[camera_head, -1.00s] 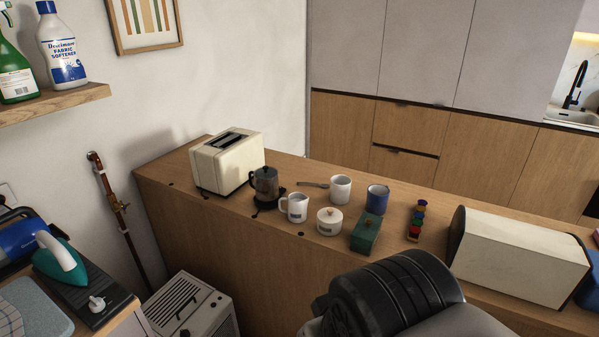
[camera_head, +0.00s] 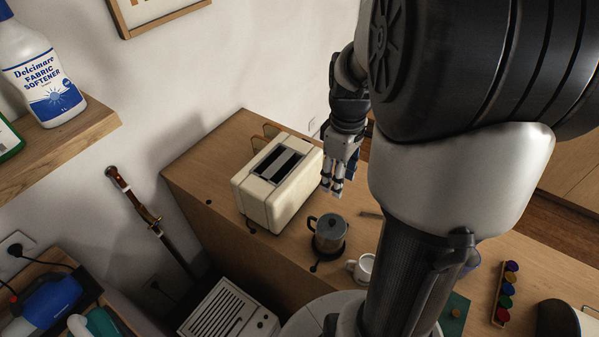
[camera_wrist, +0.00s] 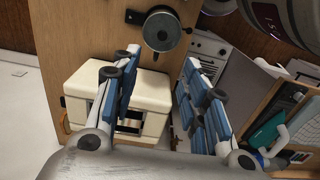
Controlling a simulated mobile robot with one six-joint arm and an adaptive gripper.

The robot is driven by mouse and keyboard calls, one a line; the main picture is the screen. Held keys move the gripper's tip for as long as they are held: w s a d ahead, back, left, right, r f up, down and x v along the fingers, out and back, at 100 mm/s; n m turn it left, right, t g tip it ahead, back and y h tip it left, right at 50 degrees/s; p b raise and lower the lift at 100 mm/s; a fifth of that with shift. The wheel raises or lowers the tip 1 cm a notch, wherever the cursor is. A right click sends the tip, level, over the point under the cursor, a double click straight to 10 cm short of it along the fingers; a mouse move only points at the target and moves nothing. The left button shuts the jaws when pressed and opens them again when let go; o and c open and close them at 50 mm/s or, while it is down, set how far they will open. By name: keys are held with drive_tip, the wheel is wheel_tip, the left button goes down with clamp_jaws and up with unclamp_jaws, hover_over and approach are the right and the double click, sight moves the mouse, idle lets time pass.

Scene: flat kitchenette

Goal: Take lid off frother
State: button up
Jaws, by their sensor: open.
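The frother (camera_head: 328,234) is a small dark grey pot with a black handle, standing upright on a round black base on the counter. Its lid (camera_head: 330,222) is on top, with a small knob. In the wrist view the frother (camera_wrist: 162,28) shows from above at the top, beyond the fingertips. My gripper (camera_head: 333,190) is open and empty, fingers pointing down, above and behind the frother near the toaster's right end. It is apart from the lid. Both padded fingers show in the wrist view, with the gap between my gripper's fingers (camera_wrist: 160,85) empty.
The cream toaster (camera_head: 278,190) stands left of the frother. A white mug (camera_head: 361,268) is just to its right. My arm hides much of the counter's right part. A green box (camera_head: 455,315) and a rack of coloured capsules (camera_head: 507,290) show there. Bare counter (camera_head: 240,140) lies behind the toaster.

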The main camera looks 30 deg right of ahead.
drive_tip(key=b, duration=0.2)
hover_over(333, 221)
wheel_tip(333, 221, down, 11)
drive_tip(key=shift+a+f, duration=0.1)
drive_tip(key=shift+f+b, duration=0.65)
drive_tip(key=shift+f, duration=2.4)
clamp_jaws()
drive_tip(key=shift+r, duration=0.15)
